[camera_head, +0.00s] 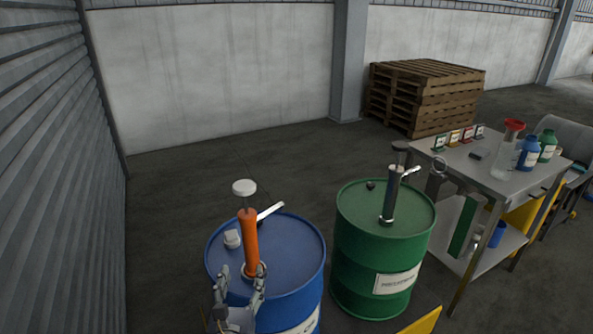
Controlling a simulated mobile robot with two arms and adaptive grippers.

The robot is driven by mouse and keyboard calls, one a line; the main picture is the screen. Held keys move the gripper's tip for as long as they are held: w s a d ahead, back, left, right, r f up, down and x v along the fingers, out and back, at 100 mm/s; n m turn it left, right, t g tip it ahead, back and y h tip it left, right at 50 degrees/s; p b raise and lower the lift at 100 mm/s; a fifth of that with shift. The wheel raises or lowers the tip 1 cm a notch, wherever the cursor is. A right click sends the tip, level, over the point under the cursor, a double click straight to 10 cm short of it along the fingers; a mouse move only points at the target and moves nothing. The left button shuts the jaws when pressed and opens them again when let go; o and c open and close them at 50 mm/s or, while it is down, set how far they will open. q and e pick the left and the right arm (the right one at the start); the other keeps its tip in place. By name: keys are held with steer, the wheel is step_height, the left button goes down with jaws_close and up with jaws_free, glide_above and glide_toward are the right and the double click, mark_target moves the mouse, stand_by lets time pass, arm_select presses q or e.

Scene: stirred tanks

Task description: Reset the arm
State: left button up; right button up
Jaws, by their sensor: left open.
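My left gripper (241,276) is at the bottom of the view, in front of the blue drum (290,245). Its fingers are apart, with nothing seen between them but the view of the drum top and pump base behind. An orange hand pump (250,240) with a white knob (244,187) and a pale spout stands upright on the blue drum. I cannot tell if a finger touches it. The green drum (370,255), with a dark grey pump (391,195), stands to the right. My right gripper is not seen.
A metal table (480,168) at the right holds a clear vessel with a red funnel (513,128), a blue bottle (528,152), a green bottle (547,145) and small cards. Pallets (420,95) are stacked behind. A corrugated wall (50,170) stands left. The floor behind the drums is clear.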

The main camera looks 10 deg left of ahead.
arm_select(q)
steer(key=s+a+f+n+g+y, duration=0.1)
steer(key=s+a+f+n+g, duration=0.25)
steer(key=s+n, duration=0.4)
steer(key=s+a+f+n+g+y, duration=0.15)
steer(key=s+f+n+g, duration=0.3)
steer(key=n, duration=0.65)
steer(key=s+d+f+n+g+h, duration=0.2)
steer(key=s+n+g, duration=0.1)
steer(key=s+n, duration=0.5)
steer(key=s+d+f+n+g+h, duration=0.1)
steer(key=s+n+g+h, duration=0.2)
steer(key=s+n, duration=0.5)
steer(key=s+f+m+g+p, duration=0.1)
steer(key=s+f, duration=0.1)
steer(key=f, duration=1.1)
steer(key=s+f+m+g+p, duration=0.1)
steer(key=s+f, duration=0.1)
steer(key=f, duration=1.1)
steer(key=s+a+f+g+p, duration=0.1)
steer(key=s+a+f, duration=0.1)
steer(key=s+f, duration=1.2)
steer(key=shift+s+a+y, duration=0.25)
steer(key=shift+s+y, duration=0.1)
steer(key=shift+s, duration=0.65)
